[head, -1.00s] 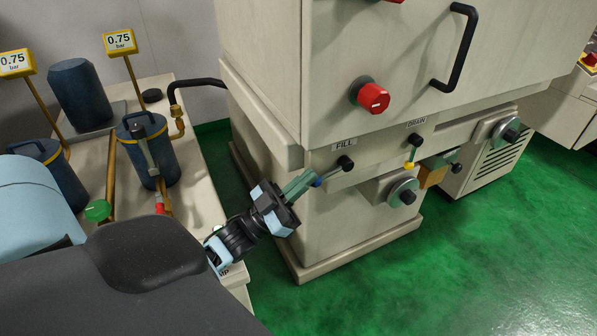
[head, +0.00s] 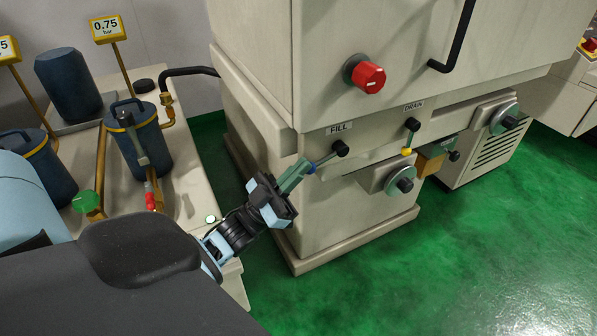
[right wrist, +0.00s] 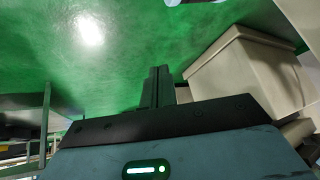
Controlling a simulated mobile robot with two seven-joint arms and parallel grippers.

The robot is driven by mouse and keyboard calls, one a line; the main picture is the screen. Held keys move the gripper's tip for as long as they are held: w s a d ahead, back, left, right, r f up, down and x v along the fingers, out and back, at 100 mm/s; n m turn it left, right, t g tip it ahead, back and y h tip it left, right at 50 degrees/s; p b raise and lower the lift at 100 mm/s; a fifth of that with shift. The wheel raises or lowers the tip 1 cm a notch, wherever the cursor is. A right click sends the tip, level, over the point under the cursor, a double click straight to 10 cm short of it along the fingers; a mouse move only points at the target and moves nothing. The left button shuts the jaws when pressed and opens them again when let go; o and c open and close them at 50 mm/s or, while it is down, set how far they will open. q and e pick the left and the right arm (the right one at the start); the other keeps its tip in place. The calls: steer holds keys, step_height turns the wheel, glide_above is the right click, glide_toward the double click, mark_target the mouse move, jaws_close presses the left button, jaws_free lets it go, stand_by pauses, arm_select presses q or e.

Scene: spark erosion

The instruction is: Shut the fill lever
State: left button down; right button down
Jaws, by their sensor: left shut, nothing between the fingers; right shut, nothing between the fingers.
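The fill lever (head: 325,158) is a thin grey rod with a blue tip, on a black hub under the FILL label on the beige machine. It slants down and left from the hub. My left gripper (head: 305,166) is shut and empty, its green-grey fingertips right at the blue tip. I cannot tell whether they touch it. My right gripper (right wrist: 158,72) shows in the right wrist view, shut and empty, with green floor behind it. The lever is not recognisable in that view.
The drain lever (head: 410,138) with a yellow tip hangs to the right. A round grey knob (head: 400,181) sits below, and a red knob (head: 369,76) above. A bench with blue canisters (head: 137,137) stands at left. Green floor (head: 480,240) is open at right.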

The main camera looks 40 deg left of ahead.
arm_select(q)
steer(key=shift+w+d+f+b, duration=0.1)
steer(key=shift+w+f+b, duration=0.15)
steer(key=shift+f+b, duration=0.35)
steer(key=shift+w+d+f+b, duration=0.1)
steer(key=shift+w+f+b, duration=0.1)
steer(key=shift+f+b, duration=0.4)
steer(key=shift+w+d+f+b, duration=0.1)
steer(key=shift+w+f+b, duration=0.15)
steer(key=shift+f+b, duration=0.35)
steer(key=shift+f, duration=0.15)
steer(key=s+a, duration=0.5)
steer(key=s, duration=0.6)
steer(key=shift+s+a+f+b, duration=0.25)
steer(key=shift+a+f+b, duration=0.1)
steer(key=shift+a+f, duration=0.05)
